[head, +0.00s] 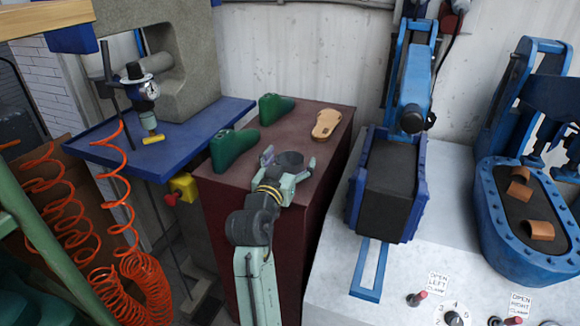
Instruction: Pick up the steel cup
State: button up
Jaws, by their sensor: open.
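A small round dark-grey vessel, which looks like the steel cup (291,157), sits on the dark red-brown cabinet top (325,125). My gripper (288,162) reaches over the cabinet from the front. Its pale green fingers are open, one to the left of the cup and one to the right. The lower part of the cup is hidden behind my gripper. I cannot tell whether the fingers touch it.
Two green shoe lasts (234,148) (275,108) stand left of and behind the cup. A tan sole (326,124) lies behind it to the right. A blue machine table (210,118) is at left, with coiled orange hoses (130,265) below. Blue presses (385,190) stand at right.

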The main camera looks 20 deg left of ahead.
jog(key=c, duration=1.2)
